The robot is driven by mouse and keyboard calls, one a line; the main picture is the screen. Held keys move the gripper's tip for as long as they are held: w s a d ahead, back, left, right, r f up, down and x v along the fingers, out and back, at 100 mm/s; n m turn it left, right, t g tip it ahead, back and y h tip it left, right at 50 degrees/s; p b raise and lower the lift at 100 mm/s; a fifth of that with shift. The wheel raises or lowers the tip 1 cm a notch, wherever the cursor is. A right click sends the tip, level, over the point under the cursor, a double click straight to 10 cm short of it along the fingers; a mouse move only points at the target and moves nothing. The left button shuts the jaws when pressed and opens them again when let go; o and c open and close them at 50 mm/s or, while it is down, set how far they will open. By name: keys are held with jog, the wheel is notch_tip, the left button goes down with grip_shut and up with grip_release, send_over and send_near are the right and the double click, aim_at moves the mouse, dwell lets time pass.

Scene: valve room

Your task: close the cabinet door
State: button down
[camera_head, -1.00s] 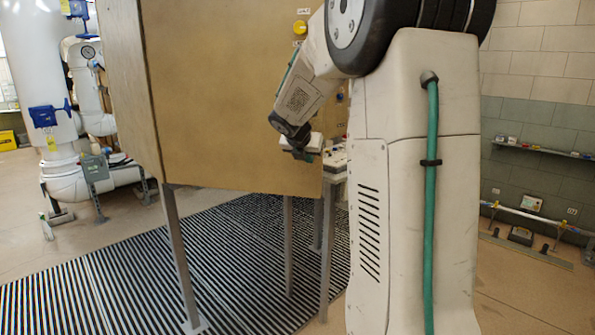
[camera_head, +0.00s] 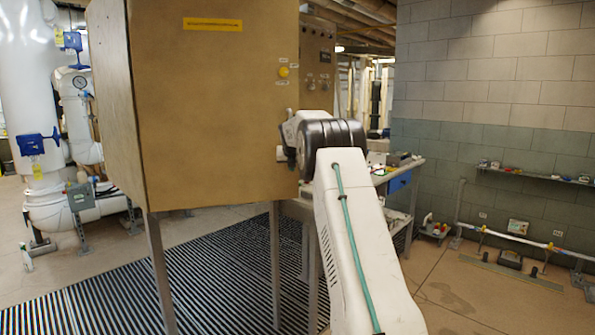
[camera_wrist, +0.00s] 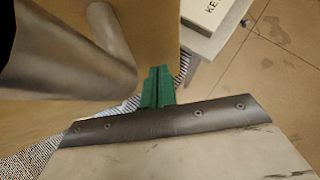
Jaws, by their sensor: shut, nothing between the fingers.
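The brown cabinet (camera_head: 215,125) stands on grey legs left of centre in the head view, its broad face carrying a yellow label strip. I cannot tell which part is the door or how far open it is. A brown surface (camera_wrist: 152,30) fills the upper middle of the wrist view. My gripper (camera_wrist: 158,82) shows there as green fingers, shut and empty, pointing along that surface; contact cannot be told. In the head view my arm reaches to the cabinet's right edge, and the fingertips are hidden. Large grey metal cylinders (camera_wrist: 60,62) are close at the wrist view's left.
A yellow round knob (camera_head: 283,72) is near the cabinet's right edge, with a control panel (camera_head: 318,65) behind. A workbench with a blue drawer (camera_head: 399,182) stands right of my arm. White pipes (camera_head: 30,90) stand at left.

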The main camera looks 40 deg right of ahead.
jog(key=shift+w+d+n, duration=0.15)
jog(key=shift+w+d, duration=0.2)
jog(key=shift+w, duration=0.25)
jog(key=shift+w+d+n, duration=0.15)
jog(key=shift+w+d, duration=0.15)
jog(key=shift+w, duration=0.3)
